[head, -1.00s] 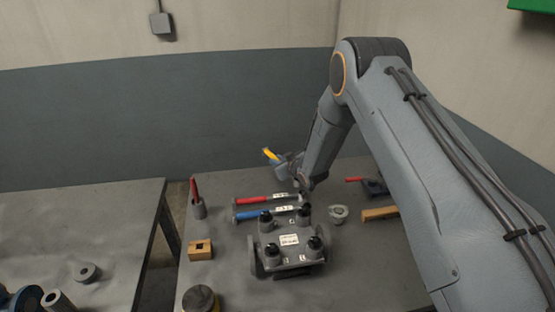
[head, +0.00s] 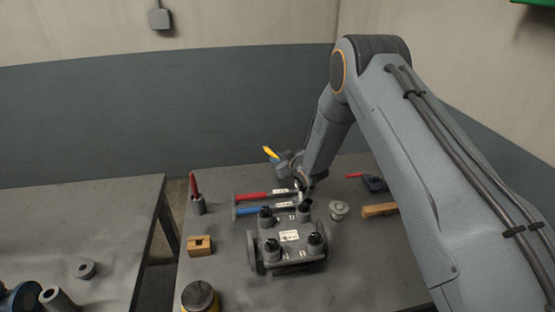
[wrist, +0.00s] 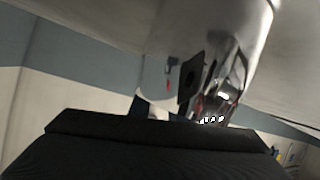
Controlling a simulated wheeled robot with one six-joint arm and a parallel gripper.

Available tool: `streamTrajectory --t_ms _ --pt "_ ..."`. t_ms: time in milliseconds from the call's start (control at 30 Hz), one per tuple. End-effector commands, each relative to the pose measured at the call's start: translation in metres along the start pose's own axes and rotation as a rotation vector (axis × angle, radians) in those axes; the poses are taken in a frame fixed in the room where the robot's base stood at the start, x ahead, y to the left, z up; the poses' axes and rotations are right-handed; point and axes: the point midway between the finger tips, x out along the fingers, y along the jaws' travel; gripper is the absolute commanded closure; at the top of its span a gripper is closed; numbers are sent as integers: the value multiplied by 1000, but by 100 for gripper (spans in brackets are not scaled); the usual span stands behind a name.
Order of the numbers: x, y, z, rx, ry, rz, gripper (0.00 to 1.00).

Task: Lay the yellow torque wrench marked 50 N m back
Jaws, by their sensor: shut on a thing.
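The yellow torque wrench (head: 270,152) shows only as a short yellow handle end, tilted, above the back edge of the workbench. My gripper (head: 283,162) is shut on it. The gripper and arm hide the rest of the wrench, and I cannot read its marking. A red-handled wrench (head: 252,196) and a blue-handled wrench (head: 250,211) lie side by side on the bench, below and in front of the gripper, each with a white label. In the wrist view a dark block fills the bottom, and the wrench cannot be made out clearly.
A grey fixture with black knobs (head: 290,248) stands on the workbench (head: 225,240) in front of the wrenches. A second table (head: 110,215) is left.

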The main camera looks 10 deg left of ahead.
Motion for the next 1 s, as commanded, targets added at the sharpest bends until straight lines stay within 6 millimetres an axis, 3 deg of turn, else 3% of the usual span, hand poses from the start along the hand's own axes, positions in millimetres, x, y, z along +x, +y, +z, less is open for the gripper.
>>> streamTrajectory --t_ms 33,67,100,200,567,1000 --pt "1 0 0 0 2 0 100" --pt "1 0 0 0 2 0 80" --pt "0 0 0 0 2 0 73" --pt "0 0 0 0 1 0 61" --pt "-8 0 3 0 -4 -1 61" --pt "-67 1 0 0 2 1 61"
